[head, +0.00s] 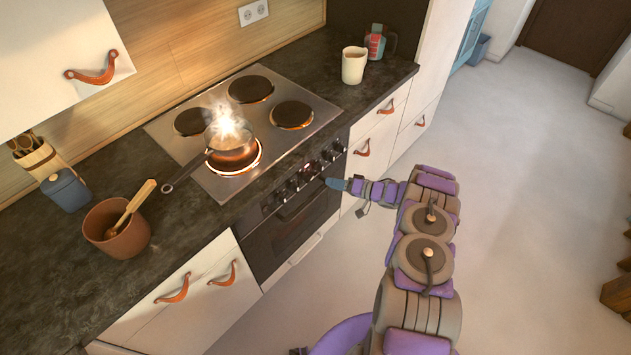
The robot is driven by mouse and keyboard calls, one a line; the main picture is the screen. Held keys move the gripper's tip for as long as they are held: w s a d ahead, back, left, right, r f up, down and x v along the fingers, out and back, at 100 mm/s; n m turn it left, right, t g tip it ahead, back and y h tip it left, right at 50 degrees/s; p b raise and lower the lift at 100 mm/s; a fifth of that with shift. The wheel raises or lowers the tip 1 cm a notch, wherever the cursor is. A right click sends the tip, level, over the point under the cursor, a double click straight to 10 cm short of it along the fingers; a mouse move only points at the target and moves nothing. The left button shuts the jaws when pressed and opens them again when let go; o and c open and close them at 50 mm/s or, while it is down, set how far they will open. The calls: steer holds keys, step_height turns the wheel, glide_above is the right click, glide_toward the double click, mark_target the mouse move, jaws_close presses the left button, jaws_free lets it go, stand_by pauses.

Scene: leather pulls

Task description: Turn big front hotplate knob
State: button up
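The stove's front control panel (300,178) carries a row of small dark knobs along its upper edge. A small red light shows on the panel. A saucepan (230,150) stands on the front left hotplate (240,168), which glows orange at its rim, with bright steam above the pan. My gripper (334,184) is at the right part of the panel, close in front of the knobs. At this size I cannot tell whether it touches a knob or whether its fingers are apart. It hides part of the panel behind it.
A brown pot (117,228) with a wooden utensil, a blue canister (66,190) and a utensil holder (38,158) stand on the left counter. Leather pulls stick out from the drawers.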

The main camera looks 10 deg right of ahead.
mark_target(308, 178)
steer(key=b+x, duration=0.1)
steer(key=x, duration=0.6)
steer(key=shift+w+a, duration=0.3)
jaws_close()
